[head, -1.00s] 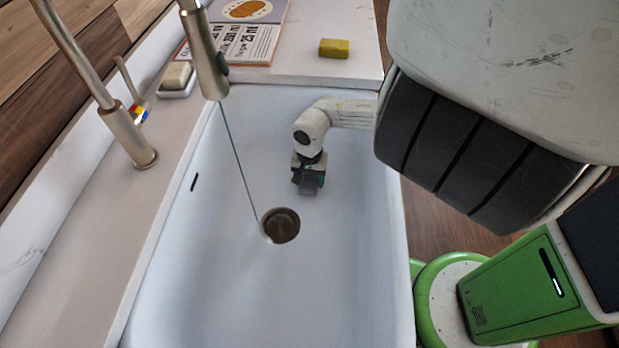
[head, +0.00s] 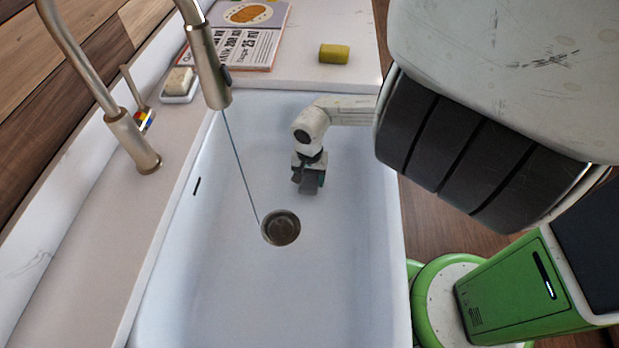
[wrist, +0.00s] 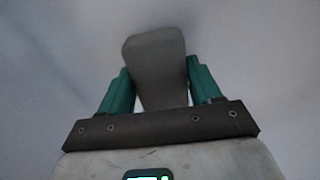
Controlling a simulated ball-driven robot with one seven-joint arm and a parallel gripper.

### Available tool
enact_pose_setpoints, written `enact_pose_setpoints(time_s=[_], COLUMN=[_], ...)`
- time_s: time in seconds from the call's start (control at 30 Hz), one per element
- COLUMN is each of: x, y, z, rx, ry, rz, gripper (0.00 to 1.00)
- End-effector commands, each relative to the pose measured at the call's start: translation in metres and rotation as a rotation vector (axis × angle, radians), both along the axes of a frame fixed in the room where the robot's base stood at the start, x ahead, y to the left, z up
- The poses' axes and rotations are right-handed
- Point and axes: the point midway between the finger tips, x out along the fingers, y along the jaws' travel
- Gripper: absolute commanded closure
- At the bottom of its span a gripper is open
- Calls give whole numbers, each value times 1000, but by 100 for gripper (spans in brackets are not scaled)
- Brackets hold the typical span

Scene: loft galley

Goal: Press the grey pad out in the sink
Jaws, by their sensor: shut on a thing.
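My gripper (head: 309,180) reaches down inside the white sink (head: 260,300), above and right of the drain (head: 281,228) in the head view. It is shut on the grey pad (head: 307,188). In the wrist view the grey pad (wrist: 156,70) stands out between the two teal fingers (wrist: 155,90), with the pale sink surface behind it. I cannot tell whether the pad touches the sink floor. A thin blue stream of water (head: 240,165) runs from the faucet (head: 211,75) to the drain's left edge, apart from the gripper.
A soap bar on a dish (head: 179,83) sits on the left ledge. A faucet post (head: 135,142) stands there too. The near part of the sink is clear.

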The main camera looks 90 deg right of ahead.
Motion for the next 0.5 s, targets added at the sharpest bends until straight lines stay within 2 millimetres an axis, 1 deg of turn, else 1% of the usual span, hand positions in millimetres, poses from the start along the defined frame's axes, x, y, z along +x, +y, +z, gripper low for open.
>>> enact_pose_setpoints(time_s=[0.03, 0.5], x=[0, 0], y=[0, -1], z=[7, 42], rx=[0, -2], ry=[0, -1], rz=[2, 1], gripper=[61, 61])
